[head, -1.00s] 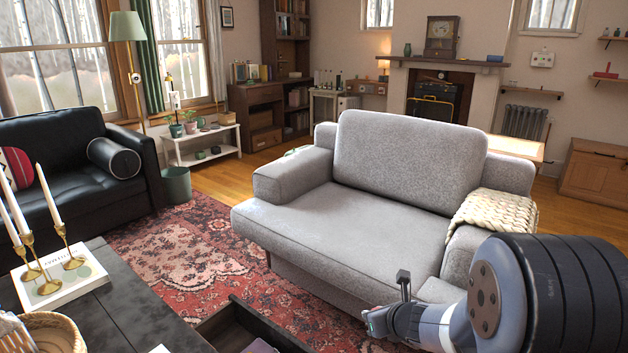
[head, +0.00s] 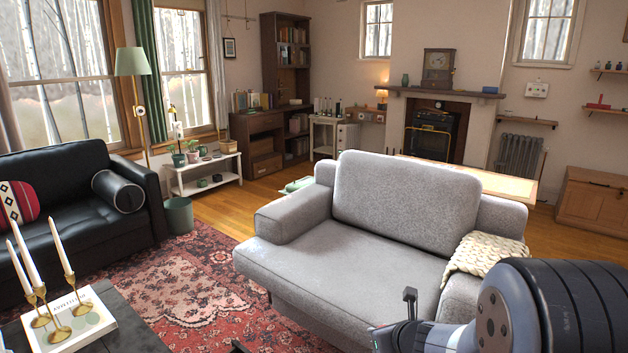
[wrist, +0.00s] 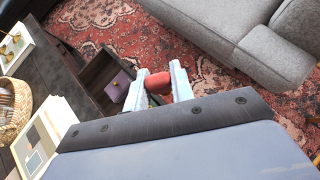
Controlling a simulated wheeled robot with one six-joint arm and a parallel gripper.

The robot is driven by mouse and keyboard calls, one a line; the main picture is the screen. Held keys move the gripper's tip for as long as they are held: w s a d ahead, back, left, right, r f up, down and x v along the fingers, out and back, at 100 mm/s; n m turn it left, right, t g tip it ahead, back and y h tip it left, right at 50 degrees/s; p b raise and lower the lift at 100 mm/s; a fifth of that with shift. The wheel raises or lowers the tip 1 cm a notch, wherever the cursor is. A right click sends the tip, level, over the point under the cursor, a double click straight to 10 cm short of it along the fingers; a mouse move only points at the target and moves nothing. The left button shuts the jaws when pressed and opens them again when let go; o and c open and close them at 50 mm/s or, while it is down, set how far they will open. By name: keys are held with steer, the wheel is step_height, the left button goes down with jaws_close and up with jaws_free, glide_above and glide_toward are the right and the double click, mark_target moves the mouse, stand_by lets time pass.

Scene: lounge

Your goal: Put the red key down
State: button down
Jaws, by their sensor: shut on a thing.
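My gripper (wrist: 159,86) is shut on the red key (wrist: 158,82), which shows as a rounded red piece between the two pale fingers in the wrist view. Only part of the key shows; the rest is hidden by the fingers. The gripper is held above the rug beside an open drawer. In the head view my gripper sits at the lower right, in front of the grey sofa, and the key cannot be made out there.
The dark coffee table (wrist: 50,68) has an open drawer (wrist: 97,75) with a purple item (wrist: 118,86) inside. A grey sofa (head: 350,255) stands close by. Books, a basket (wrist: 14,118) and candles (head: 60,245) occupy the table. The patterned rug (head: 190,275) has free room.

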step_height(320, 180, up, 15)
steer(key=p, duration=1.4)
steer(key=shift+r, duration=0.2)
